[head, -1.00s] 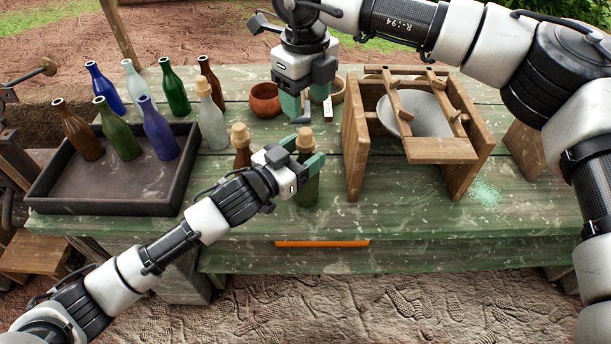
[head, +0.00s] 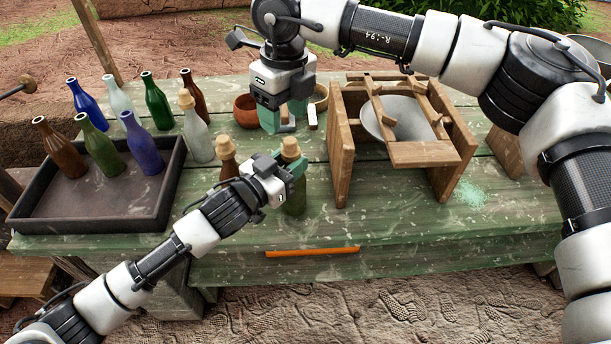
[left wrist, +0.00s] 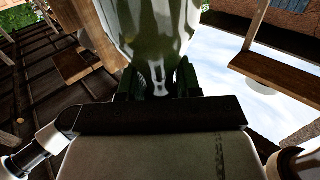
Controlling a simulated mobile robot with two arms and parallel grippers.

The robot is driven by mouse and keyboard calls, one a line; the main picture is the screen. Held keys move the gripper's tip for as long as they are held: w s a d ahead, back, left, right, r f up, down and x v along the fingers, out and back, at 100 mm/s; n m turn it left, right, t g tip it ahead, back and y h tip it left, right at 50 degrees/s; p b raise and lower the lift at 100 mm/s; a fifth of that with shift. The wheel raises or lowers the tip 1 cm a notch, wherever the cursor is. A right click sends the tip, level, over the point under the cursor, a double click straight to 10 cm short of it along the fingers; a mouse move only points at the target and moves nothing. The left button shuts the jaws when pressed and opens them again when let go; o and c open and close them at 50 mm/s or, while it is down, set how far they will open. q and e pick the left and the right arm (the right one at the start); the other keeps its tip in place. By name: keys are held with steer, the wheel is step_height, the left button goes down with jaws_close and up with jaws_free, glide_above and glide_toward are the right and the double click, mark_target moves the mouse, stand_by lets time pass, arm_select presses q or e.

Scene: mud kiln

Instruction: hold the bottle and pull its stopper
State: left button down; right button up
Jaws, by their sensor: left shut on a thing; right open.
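A green glass bottle (head: 296,200) with a cork stopper (head: 290,149) stands upright near the front of the green table. My left gripper (head: 297,171) is shut on this bottle just below the stopper. In the left wrist view the bottle's glass (left wrist: 158,30) fills the space beyond the fingers (left wrist: 160,85). My right gripper (head: 285,120) is open and empty, pointing down behind and above the stopper without visibly touching it. The bottle's lower left side is partly hidden by my left gripper.
A brown corked bottle (head: 226,150) stands close left, partly behind my left arm; a clear corked bottle (head: 197,135) is behind it. A dark tray (head: 100,212) holds several bottles. A wooden stand (head: 341,160) with a pale bowl (head: 403,115) is to the right; a clay bowl (head: 245,110) is behind.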

steer(key=s+a+m+g+y, duration=0.1)
steer(key=s+a+g+y, duration=0.4)
steer(key=s+a+y, duration=0.4)
step_height(320, 180, up, 5)
steer(key=d+m+t+y, duration=0.1)
steer(key=d+m+y, duration=0.1)
steer(key=m+y, duration=0.6)
arm_select(q)
steer(key=shift+f, duration=0.1)
arm_select(e)
steer(key=w+d+m+t+y, duration=0.1)
steer(key=w+d+m+t, duration=0.1)
steer(key=d+m+t, duration=0.4)
steer(key=w+d+m+t+y, duration=0.1)
steer(key=w+d+m+t, duration=0.15)
steer(key=m+t, duration=0.65)
steer(key=m+h, duration=0.8)
steer(key=m, duration=0.4)
glide_toward(285, 139)
steer(key=shift+t, duration=0.4)
steer(key=x, duration=0.7)
steer(key=f+x, duration=0.1)
steer(key=x, duration=0.3)
